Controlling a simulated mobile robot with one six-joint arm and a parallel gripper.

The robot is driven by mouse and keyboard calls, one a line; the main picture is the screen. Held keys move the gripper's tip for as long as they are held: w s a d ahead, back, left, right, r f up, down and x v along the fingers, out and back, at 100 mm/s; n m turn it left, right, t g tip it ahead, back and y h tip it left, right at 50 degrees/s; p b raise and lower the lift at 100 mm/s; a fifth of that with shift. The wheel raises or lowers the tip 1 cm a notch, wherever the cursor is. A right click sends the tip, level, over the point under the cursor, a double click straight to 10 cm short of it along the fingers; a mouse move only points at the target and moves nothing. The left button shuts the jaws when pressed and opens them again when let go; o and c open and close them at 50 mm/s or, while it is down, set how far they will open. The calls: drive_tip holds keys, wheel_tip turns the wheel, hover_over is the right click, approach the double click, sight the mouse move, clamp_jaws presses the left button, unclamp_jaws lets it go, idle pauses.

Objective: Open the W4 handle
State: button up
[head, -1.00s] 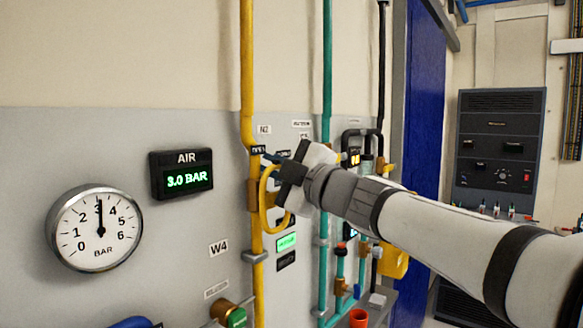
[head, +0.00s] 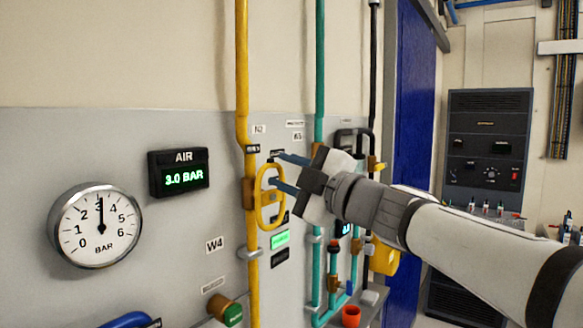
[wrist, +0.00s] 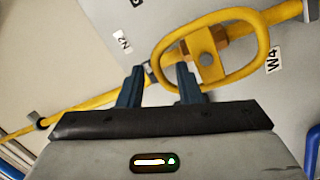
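A yellow oval ring handle (head: 261,211) sits on a brass-coloured valve body on the yellow pipe (head: 243,70). The W4 label (head: 215,245) is on the grey panel left of and below it. The wrist view shows the handle (wrist: 262,48) lengthwise along the pipe, with the W4 label (wrist: 273,60) beside it. My gripper (head: 277,169) is open and empty just right of the handle. In the wrist view its two blue fingers (wrist: 160,68) stand apart, and the handle's near end shows between and beyond the tips. I cannot tell whether they touch it.
An AIR display (head: 180,173) reads 3.0 BAR above a round gauge (head: 96,226). A blue handle (head: 125,321) and a green-faced button (head: 233,315) are lower down. A green pipe (head: 319,70) and a black pipe (head: 374,70) run close behind my gripper.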

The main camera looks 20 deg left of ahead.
drive_tip(key=shift+v, duration=1)
drive_tip(key=shift+s+d, duration=0.2)
drive_tip(key=shift+d, duration=0.15)
drive_tip(key=shift+w, duration=0.1)
